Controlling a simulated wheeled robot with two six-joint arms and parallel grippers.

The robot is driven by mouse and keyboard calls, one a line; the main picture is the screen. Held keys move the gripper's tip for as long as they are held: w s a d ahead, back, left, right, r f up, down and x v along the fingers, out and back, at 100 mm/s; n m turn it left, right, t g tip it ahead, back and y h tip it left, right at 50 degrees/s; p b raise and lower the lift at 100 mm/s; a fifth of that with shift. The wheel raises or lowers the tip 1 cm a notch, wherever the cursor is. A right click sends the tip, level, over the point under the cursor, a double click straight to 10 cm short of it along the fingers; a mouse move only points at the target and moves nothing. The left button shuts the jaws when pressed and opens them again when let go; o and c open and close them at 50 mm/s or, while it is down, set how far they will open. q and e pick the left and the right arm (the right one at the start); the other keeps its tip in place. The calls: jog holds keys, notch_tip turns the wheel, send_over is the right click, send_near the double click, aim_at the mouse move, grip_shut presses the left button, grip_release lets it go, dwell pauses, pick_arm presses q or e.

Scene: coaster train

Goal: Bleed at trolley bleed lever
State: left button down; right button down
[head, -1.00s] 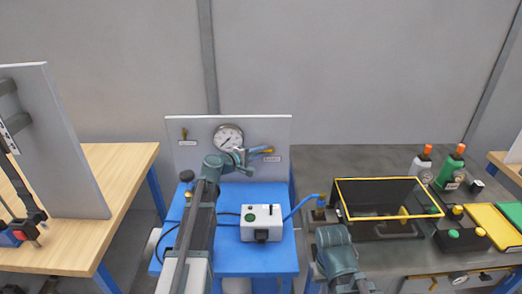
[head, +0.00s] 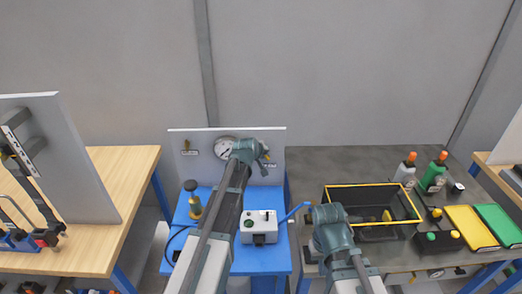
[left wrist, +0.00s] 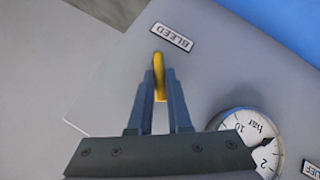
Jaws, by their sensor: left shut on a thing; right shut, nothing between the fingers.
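The bleed lever's yellow handle (left wrist: 160,85) shows in the left wrist view, close to a BLEED label (left wrist: 171,36) on the grey panel (left wrist: 100,85). My left gripper (left wrist: 160,80) is shut on the handle, with one finger on either side and the tip sticking out beyond them. In the head view my left gripper (head: 264,155) is at the panel, just right of the pressure gauge (head: 226,148), and my wrist hides most of the lever. My right gripper (head: 312,222) is low beside the dark bench; its fingers are hard to make out.
A white box with buttons (head: 258,222) and a brass part with a black knob (head: 193,200) stand on the blue trolley (head: 205,192). A yellow-rimmed dark bin (head: 372,187) and bottles (head: 405,170) are on the right bench. A wooden bench (head: 125,170) is at left.

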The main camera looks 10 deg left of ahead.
pick_arm(q)
jog(key=shift+w+d+r+m+g+y+p, duration=0.2)
jog(key=shift+d+m+y, duration=0.25)
jog(key=shift+y, duration=0.35)
jog(key=shift+s+d+f+m+g+y+p, duration=0.1)
jog(key=shift+d+m+g+y, duration=0.3)
jog(key=shift+y, duration=0.4)
jog(key=shift+w+d+r+m+g+y+p, duration=0.15)
jog(key=shift+d+m+y, duration=0.25)
jog(key=shift+y, duration=0.4)
jog(key=c, duration=1.1)
grip_release()
jog(key=shift+c, duration=0.2)
